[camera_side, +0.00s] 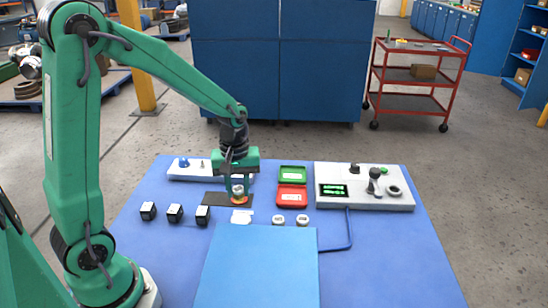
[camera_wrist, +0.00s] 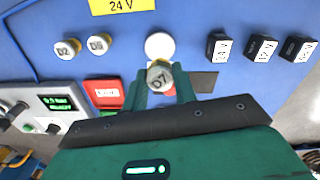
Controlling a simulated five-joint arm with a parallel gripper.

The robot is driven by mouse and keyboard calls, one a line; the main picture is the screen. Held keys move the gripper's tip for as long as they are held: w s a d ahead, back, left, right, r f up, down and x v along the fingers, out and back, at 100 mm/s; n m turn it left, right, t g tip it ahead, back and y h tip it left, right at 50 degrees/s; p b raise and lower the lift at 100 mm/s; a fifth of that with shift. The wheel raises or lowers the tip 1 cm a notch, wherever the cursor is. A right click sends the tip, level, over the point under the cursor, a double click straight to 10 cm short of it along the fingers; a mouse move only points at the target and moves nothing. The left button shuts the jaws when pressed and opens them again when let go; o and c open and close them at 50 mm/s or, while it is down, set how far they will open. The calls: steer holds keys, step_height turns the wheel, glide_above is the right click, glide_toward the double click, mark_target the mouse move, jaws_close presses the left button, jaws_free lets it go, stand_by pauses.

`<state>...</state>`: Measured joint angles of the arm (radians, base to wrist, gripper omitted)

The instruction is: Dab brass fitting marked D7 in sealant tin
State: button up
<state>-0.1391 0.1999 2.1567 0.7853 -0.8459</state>
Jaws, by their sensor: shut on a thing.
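My gripper (camera_side: 238,188) is shut on a small brass fitting with a pale top (camera_side: 238,190). In the wrist view, the top of this fitting (camera_wrist: 159,77) reads D7, and it sits between the fingertips. Directly under it is a low orange-red round thing (camera_side: 239,200), which looks like the sealant tin, on a dark mat (camera_side: 213,198). Only a red edge (camera_wrist: 170,91) shows beside the fitting in the wrist view. The fitting's lower end is hidden, so I cannot tell whether it touches the sealant. Two more fittings, D2 (camera_wrist: 67,49) and D6 (camera_wrist: 101,43), stand on the table.
A white patch (camera_side: 241,216) lies just in front of the mat. Several black labelled blocks (camera_side: 174,213) stand left. An open red and green case (camera_side: 292,197) and a control panel (camera_side: 364,187) are right. A large blue box (camera_side: 260,265) fills the front.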

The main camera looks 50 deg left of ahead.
steer(key=shift+f, duration=0.15)
steer(key=shift+f, duration=2.8)
steer(key=shift+f, duration=0.65)
stand_by(0.9)
steer(key=shift+r, duration=0.1)
steer(key=shift+r, duration=3.5)
steer(key=shift+w, duration=0.1)
steer(key=shift+w+d+r+m, duration=0.2)
steer(key=shift+w+r+m, duration=0.1)
steer(key=shift+r+m, duration=0.2)
steer(key=w+d+r+m, duration=0.4)
steer(key=r+m, duration=0.5)
steer(key=m, duration=0.1)
steer(key=shift+w+d, duration=0.15)
steer(key=shift+d, duration=0.1)
